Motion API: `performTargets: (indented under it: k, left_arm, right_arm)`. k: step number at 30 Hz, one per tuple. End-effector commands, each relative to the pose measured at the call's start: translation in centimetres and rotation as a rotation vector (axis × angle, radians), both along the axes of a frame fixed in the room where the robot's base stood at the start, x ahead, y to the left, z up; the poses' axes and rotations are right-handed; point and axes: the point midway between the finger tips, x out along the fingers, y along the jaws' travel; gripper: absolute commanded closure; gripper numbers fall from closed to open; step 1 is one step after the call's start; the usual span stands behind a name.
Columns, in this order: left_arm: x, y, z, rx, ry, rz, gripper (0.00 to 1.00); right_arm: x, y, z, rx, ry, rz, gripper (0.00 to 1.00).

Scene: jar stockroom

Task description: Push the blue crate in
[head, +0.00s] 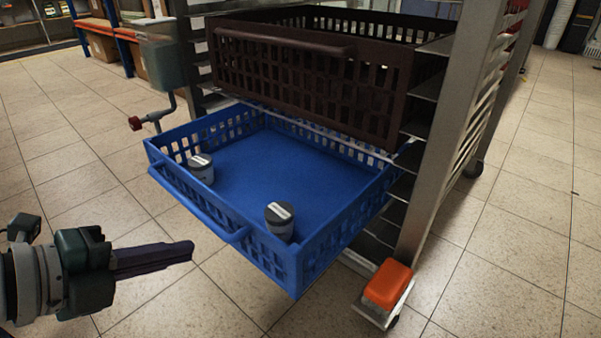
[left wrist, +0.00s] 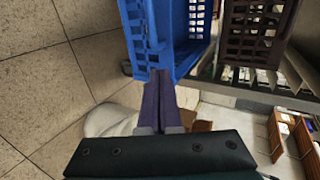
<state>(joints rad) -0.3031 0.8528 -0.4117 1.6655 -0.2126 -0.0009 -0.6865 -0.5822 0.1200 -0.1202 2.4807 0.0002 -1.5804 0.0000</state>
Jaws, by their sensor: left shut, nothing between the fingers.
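The blue crate (head: 291,162) sticks well out of the metal rack (head: 446,130), below a dark brown crate. It has a blue handle on its front wall. Two jars with dark lids stand inside it, one jar (head: 201,168) at the left and one jar (head: 279,220) near the front corner. My left gripper (head: 190,250) is shut and empty, in front of the crate's front wall and apart from it in the head view. In the left wrist view the fingertips (left wrist: 162,74) appear close to the blue crate (left wrist: 135,30); I cannot tell whether they touch. My right gripper is not in view.
The dark brown crate (head: 310,75) sits in the rack above the blue one, also sticking out. An orange pedal-like block (head: 388,284) is at the rack's front foot. The tiled floor in front is clear.

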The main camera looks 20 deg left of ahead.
Motion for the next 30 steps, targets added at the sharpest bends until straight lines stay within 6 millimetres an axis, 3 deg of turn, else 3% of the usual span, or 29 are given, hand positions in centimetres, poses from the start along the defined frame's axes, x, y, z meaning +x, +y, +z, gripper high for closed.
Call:
performTargets:
  k: [1,9,16,30]
  left_arm:
    - [1.0,-0.3,-1.0,0.001,-0.007,-0.001,1.00]
    - [4.9,-1.9,-3.5,0.001,-0.005,0.001,1.00]
    - [7.5,-3.0,-3.2,0.001,-0.003,0.001,1.00]
    - [8.5,-3.5,-3.1,0.000,0.002,0.003,1.00]
  right_arm:
    - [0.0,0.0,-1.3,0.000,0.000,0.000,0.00]
    - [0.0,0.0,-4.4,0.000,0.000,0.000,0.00]
    - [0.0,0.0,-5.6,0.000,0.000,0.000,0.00]
    - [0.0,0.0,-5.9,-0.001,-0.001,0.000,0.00]
